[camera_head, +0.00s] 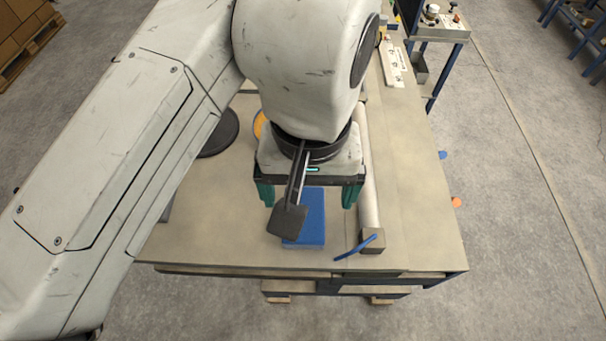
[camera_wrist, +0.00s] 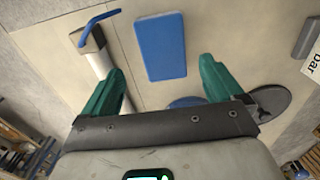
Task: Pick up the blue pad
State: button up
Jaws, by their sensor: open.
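The blue pad (camera_head: 313,222) lies flat on the table near its front edge in the head view. Its upper part is hidden by my gripper and the camera arm. In the wrist view the whole blue pad (camera_wrist: 160,47) shows as a rounded rectangle, just beyond and between the green fingers. My gripper (camera_head: 308,204) is above the pad, with its two green fingers spread wide on either side. In the wrist view my gripper (camera_wrist: 160,66) is open, with nothing between the fingers. The height gap to the pad is hard to tell.
A long pale roller (camera_head: 367,165) lies right of the pad, ending in a block with a blue handle (camera_head: 356,247). A dark disc (camera_head: 221,134) and an orange disc (camera_head: 259,125) lie farther back. The table (camera_head: 425,215) is clear at right and front left.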

aim_at(312, 235)
jog(key=shift+s+a+f+b, duration=0.1)
jog(key=shift+a+f+b, duration=0.05)
jog(key=shift+f+b, duration=1.1)
jog(key=shift+s+a+f+b, duration=0.15)
jog(key=shift+f+b, duration=0.8)
jog(key=shift+f, duration=0.55)
jog(key=shift+r, duration=0.1)
jog(key=c, duration=1.1)
